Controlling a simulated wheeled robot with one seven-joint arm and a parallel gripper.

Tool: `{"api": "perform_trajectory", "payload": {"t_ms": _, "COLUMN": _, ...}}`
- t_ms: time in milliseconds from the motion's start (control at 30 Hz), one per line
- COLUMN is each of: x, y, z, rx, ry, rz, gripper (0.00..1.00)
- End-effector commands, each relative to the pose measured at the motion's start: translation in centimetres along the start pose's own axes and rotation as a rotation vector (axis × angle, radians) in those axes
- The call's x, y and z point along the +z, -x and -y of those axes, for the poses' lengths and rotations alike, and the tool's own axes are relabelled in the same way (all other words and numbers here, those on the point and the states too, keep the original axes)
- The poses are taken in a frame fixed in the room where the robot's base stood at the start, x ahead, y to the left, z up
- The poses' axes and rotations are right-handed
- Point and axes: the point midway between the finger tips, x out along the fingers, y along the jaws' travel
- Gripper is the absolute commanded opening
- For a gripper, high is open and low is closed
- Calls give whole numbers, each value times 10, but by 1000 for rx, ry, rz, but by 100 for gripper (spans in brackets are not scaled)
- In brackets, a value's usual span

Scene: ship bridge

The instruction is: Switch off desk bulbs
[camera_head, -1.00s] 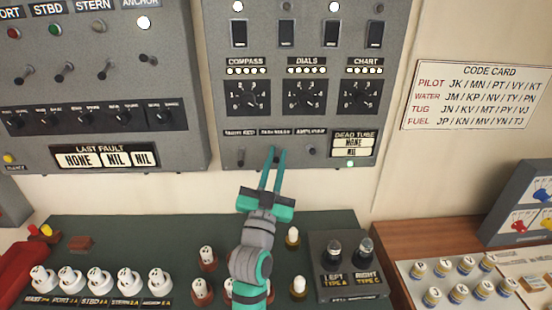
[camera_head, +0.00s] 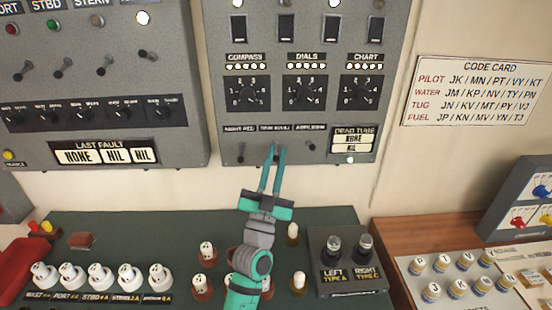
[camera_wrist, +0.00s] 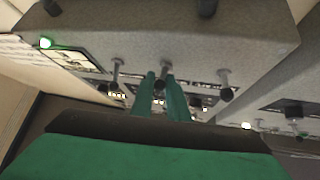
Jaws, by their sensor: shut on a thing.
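A row of three small toggle switches sits low on the grey wall panel, under blurred labels. The middle toggle (camera_wrist: 166,67) is the one whose label I take to be the desk bulbs; its label (camera_head: 275,128) is hard to read. My gripper (camera_head: 275,149) reaches up to it, with its teal fingers on either side of the lever. In the wrist view my gripper (camera_wrist: 162,86) is shut on this lever, whose dark tip shows between the fingers. The left toggle (camera_head: 241,149) and right toggle (camera_head: 310,145) stand free beside it.
Three dials (camera_head: 304,93) with lit lamp rows sit above. A dead tube display (camera_head: 353,140) with a small lamp (camera_head: 350,160) is at right. Below, a green desk (camera_head: 180,235) carries white numbered knobs (camera_head: 131,277) and bulbs (camera_head: 293,233).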

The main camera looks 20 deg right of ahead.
Motion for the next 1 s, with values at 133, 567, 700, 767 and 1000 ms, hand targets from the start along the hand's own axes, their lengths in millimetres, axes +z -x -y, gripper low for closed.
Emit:
{"api": "perform_trajectory", "payload": {"t_ms": 133, "x": 4, "y": 0, "z": -1, "rx": 3, "ry": 0, "rz": 0, "gripper": 0}}
{"api": "perform_trajectory", "payload": {"t_ms": 567, "x": 4, "y": 0, "z": -1, "rx": 1, "ry": 0, "rz": -1, "gripper": 0}}
{"api": "perform_trajectory", "payload": {"t_ms": 700, "x": 3, "y": 0, "z": -1, "rx": 1, "ry": -1, "rz": -2, "gripper": 33}}
{"api": "perform_trajectory", "payload": {"t_ms": 767, "x": 3, "y": 0, "z": -1, "rx": 1, "ry": -1, "rz": -4, "gripper": 33}}
{"api": "perform_trajectory", "payload": {"t_ms": 1000, "x": 2, "y": 1, "z": 0, "rx": 1, "ry": -2, "rz": -6, "gripper": 33}}
